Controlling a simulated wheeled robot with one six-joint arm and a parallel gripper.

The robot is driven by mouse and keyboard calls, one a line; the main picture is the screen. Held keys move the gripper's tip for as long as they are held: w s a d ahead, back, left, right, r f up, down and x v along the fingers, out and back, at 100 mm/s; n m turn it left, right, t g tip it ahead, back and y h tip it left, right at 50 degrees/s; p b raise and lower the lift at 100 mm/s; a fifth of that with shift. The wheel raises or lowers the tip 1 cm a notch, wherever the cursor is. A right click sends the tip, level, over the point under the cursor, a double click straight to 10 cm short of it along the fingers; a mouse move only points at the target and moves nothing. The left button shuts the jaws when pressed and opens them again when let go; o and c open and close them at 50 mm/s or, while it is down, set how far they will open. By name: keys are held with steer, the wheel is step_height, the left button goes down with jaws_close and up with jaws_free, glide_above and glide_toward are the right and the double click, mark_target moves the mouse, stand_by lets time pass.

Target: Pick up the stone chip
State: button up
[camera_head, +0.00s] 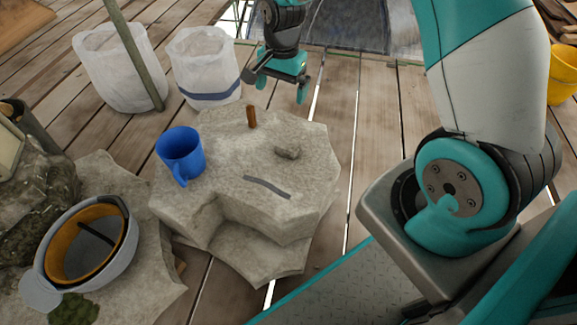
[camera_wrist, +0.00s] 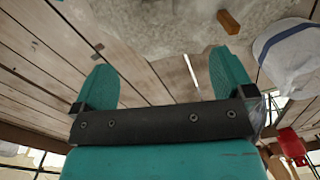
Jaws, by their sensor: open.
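The stone chip (camera_head: 287,152) is a small grey-brown lump on top of the pale stone block (camera_head: 230,205), right of its middle in the head view. It does not show in the wrist view. My gripper (camera_head: 277,90) is open and empty beyond the far edge of the block, apart from the chip. In the wrist view its two teal fingers (camera_wrist: 160,85) are spread wide, with wooden planks showing between them.
On the block are a blue mug (camera_head: 181,154), an upright brown wooden piece (camera_head: 251,117) and a flat grey strip (camera_head: 267,187). An upturned helmet (camera_head: 88,245) lies at left. Two white sacks (camera_head: 207,72) stand behind, near a slanting pole (camera_head: 136,55). A yellow bucket (camera_head: 563,75) is at right.

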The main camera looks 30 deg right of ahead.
steer(key=m+b, duration=0.2)
glide_toward(288, 144)
steer(key=f+b, duration=0.4)
steer(key=shift+w+a+f, duration=0.1)
steer(key=shift+a+f, duration=0.1)
steer(key=shift+f, duration=0.05)
steer(key=shift+d+f+b, duration=0.1)
steer(key=shift+f+b, duration=2.05)
steer(key=shift+f, duration=1)
steer(key=shift+r, duration=0.1)
steer(key=c, duration=1.1)
steer(key=shift+r, duration=0.1)
